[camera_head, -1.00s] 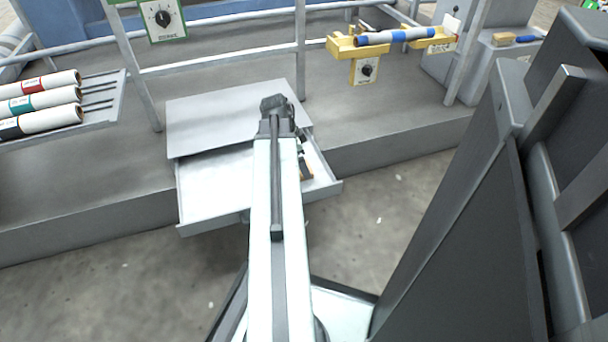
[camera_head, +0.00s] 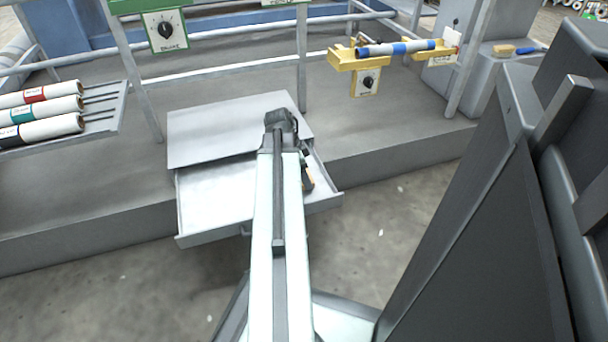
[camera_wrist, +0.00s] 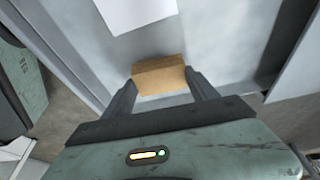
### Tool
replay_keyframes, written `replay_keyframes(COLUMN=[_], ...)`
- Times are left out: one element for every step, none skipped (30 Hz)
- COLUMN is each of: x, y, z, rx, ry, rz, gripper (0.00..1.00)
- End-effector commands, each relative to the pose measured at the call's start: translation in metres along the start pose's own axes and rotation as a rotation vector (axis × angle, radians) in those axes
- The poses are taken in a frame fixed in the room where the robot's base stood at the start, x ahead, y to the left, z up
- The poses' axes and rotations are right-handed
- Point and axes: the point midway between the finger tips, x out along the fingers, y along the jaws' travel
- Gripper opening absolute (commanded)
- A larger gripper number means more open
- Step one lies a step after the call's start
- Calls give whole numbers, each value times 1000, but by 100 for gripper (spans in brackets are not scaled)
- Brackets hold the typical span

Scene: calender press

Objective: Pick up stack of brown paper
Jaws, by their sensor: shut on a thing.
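The stack of brown paper (camera_wrist: 160,76) is a small tan block in the wrist view. It sits between the two dark fingers of my gripper (camera_wrist: 162,88), which are shut on it from both sides. Behind it lies the pale floor of an open drawer (camera_head: 215,200). I cannot tell whether the stack touches the drawer floor. In the head view, my arm hides most of my gripper (camera_head: 307,172) and the stack at the drawer's right side.
A white sheet (camera_wrist: 138,12) lies in the drawer beyond the stack. A grey cabinet top (camera_head: 215,125) covers the drawer's rear. White rolls (camera_head: 45,115) rest on a rack at left. A yellow holder (camera_head: 345,60) carries a blue-banded roll (camera_head: 398,48) at upper right.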

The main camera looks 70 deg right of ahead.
Motion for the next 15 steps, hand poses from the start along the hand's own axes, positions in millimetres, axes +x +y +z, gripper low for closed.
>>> replay_keyframes(x=[-13, -18, -26, -32, -38, -47, -54, -60, -68, -74, -79, -84, -87, -88, -90], y=[0, 0, 0, 0, 0, 0, 0, 0, 0, 0, 0, 0, 0, 0, 0], z=[-4, -6, -8, -10, -12, -14, -16, -18, -21, -23, -24, -26, -26, -27, -28], rx=[0, 0, 0, 0, 0, 0, 0, 0, 0, 0, 0, 0, 0, 0, -1], ry=[0, 0, 0, 0, 0, 0, 0, 0, 0, 0, 0, 0, 0, 0, 0], rz=[0, 0, 0, 0, 0, 0, 0, 0, 0, 0, 0, 0, 0, 0, 0], gripper=[29, 29, 29, 29, 29, 29, 29, 29, 29, 29, 29, 29, 29, 29, 29])
